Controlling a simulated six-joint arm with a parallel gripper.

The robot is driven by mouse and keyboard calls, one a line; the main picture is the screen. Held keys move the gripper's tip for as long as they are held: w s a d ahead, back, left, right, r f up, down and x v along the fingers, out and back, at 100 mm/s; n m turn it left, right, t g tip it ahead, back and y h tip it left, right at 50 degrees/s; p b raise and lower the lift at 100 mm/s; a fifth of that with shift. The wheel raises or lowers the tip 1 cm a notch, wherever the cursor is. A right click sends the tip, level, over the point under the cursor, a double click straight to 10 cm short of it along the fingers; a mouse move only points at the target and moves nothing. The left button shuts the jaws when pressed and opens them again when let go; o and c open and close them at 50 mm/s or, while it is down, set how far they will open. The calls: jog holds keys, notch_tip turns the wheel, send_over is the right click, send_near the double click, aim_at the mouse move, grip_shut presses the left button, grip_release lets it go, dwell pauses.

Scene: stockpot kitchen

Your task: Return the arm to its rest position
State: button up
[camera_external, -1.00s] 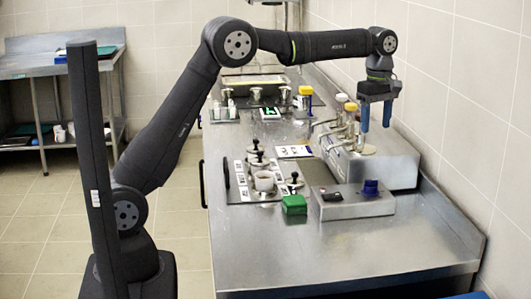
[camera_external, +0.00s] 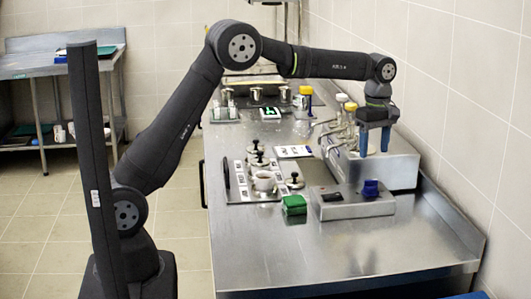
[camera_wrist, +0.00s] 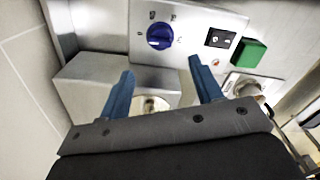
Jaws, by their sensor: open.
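My arm reaches from its base at the left over the steel counter (camera_external: 350,245). My gripper (camera_external: 375,152) points down with its two blue fingers apart, above or beside the right part of the steel box (camera_external: 398,172) with taps. In the wrist view my gripper (camera_wrist: 160,85) is open, and nothing shows between its fingers. Beyond the fingertips, the control box (camera_wrist: 195,20) with a blue knob (camera_wrist: 160,36) and a black switch shows. The exact height of the fingertips over the steel box is hard to tell.
A green block (camera_external: 294,205) lies left of the control box. The tiled wall bounds the right side; the counter's front is clear.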

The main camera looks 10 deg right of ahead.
aim_at(371, 180)
notch_tip(371, 180, down, 11)
jog(key=shift+r, duration=0.2)
dwell(0.4)
